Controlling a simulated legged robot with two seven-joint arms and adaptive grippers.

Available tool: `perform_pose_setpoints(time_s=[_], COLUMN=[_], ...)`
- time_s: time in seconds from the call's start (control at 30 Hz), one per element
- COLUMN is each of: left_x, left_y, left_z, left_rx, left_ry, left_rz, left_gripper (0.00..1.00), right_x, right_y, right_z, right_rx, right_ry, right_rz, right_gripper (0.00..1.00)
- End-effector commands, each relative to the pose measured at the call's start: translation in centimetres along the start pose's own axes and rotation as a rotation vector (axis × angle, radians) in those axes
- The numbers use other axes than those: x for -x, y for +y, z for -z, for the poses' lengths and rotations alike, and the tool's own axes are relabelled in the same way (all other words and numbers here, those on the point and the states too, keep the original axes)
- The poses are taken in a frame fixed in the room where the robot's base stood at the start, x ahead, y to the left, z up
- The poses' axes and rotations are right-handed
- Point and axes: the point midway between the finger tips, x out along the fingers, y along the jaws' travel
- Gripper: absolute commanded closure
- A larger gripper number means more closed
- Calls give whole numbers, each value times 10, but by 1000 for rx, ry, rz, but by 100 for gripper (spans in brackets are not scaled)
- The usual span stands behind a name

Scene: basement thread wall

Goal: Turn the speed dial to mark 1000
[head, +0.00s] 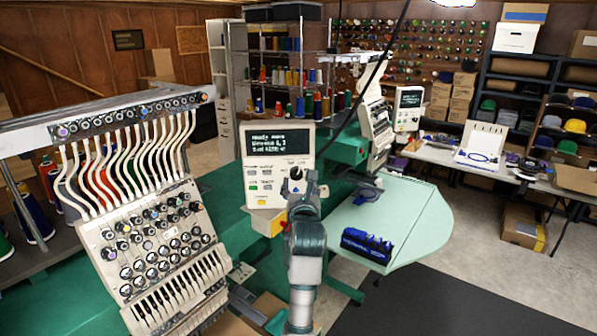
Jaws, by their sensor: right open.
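The control panel (257,145) is a beige box with a dark screen of pale text and several small coloured buttons, standing in the middle of the head view. A small dark round knob, apparently the speed dial (295,173), sits on the panel's lower right. My right gripper (303,186) is in front of the panel at the dial, with its arm coming up from below. It is open; I cannot tell whether its fingers are around the dial or touch it. The dial's marks and pointer are too small to read. My left gripper is out of view.
A multi-needle embroidery head (160,240) with white thread tubes stands close on the left. Dark floor mat is clear at lower right.

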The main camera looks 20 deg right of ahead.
Motion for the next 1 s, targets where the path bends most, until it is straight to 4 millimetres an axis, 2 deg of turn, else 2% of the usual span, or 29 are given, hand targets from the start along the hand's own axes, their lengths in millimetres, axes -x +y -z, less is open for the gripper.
perform_pose_setpoints(time_s=[0.1,0.3,0.7,0.93,1.0], left_x=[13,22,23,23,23], left_y=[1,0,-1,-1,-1], left_z=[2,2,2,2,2], left_rx=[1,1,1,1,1], left_ry=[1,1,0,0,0], left_rz=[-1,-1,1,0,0], left_gripper=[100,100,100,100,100], right_x=[-25,-53,-61,-61,-61], right_y=[1,0,-2,-1,-1], right_z=[-4,-2,0,1,1], right_rx=[0,-1,-1,1,1], right_ry=[2,1,-1,0,0], right_rz=[0,1,1,2,2], right_gripper=[35,35,35,93,95])
